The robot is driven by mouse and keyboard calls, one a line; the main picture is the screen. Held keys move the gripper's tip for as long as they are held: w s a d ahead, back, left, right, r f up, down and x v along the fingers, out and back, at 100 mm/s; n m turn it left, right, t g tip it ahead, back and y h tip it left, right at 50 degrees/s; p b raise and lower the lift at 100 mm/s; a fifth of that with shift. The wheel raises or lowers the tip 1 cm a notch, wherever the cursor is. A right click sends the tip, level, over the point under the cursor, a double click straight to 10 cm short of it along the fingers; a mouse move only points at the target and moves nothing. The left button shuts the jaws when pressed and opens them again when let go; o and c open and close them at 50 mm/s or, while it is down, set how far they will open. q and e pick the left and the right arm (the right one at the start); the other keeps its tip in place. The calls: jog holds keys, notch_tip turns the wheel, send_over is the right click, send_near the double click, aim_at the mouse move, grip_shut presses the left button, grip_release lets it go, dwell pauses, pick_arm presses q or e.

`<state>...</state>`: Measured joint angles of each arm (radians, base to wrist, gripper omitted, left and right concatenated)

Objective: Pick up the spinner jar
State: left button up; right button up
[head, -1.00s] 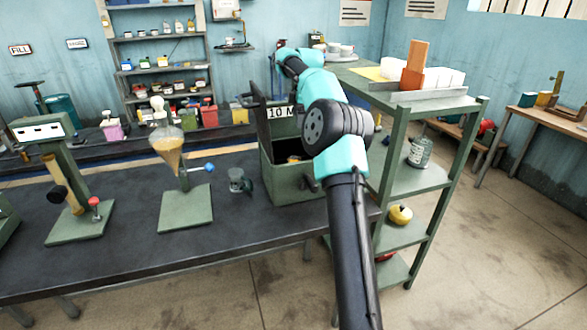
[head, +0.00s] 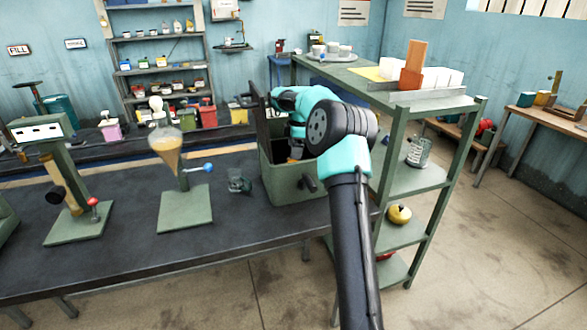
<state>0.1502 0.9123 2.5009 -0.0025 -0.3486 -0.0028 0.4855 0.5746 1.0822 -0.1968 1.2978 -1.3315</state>
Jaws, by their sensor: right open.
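My right arm reaches over the green open-lidded box (head: 290,186) on the dark bench. Its right gripper (head: 296,155) is lowered into the mouth of this box; it is open, and its fingers are mostly hidden by the arm and the wall. A small orange-brown patch shows beside the gripper inside the box; I cannot tell whether it is part of a jar. No jar is clearly identifiable as the spinner jar. A clear jar (head: 418,152) stands on the rack's middle shelf, apart from the gripper. My left gripper is not in view.
A green rack (head: 433,178) stands close on the right. Bench space in front of the funnel stand is clear.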

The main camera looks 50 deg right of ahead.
jog(key=shift+a+f, duration=0.15)
jog(key=shift+f, duration=1.15)
jog(key=shift+a+f, duration=0.15)
jog(key=shift+f, duration=1.15)
jog(key=c, duration=1)
jog(key=shift+r, duration=0.25)
jog(key=shift+c, duration=0.2)
notch_tip(320, 180, up, 10)
jog(key=shift+f, duration=0.2)
